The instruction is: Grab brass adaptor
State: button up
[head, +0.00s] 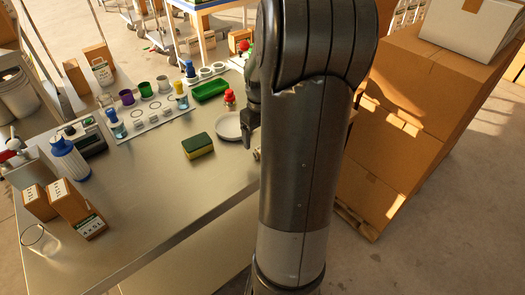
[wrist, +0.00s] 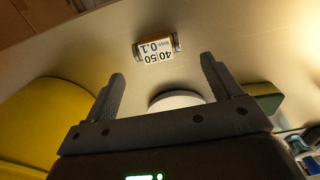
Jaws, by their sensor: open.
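A small short cylinder with metallic ends and a white printed label (wrist: 157,48) lies on the steel table, just beyond my fingertips in the wrist view; I take it for the brass adaptor. In the head view a small brass-coloured piece (head: 257,154) shows at the table's right edge, mostly hidden behind my arm. My gripper (wrist: 162,68) is open and empty, its two fingers apart on either side of the cylinder's line, not touching it. In the head view my arm hides most of the gripper.
A white plate (head: 229,127) and a yellow-green sponge (head: 198,146) lie close by on the steel table (head: 160,190). A red-topped bottle (head: 229,97) and green tray (head: 210,90) stand behind. Stacked cardboard boxes (head: 390,130) rise right of my arm. A large yellow round shape (wrist: 40,130) fills the wrist view's left.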

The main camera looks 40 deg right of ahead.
notch_tip(320, 180, down, 5)
jog(key=shift+s+d+f, duration=0.1)
jog(key=shift+d, duration=0.05)
jog(key=shift+c, duration=0.3)
jog(key=c, duration=1.1)
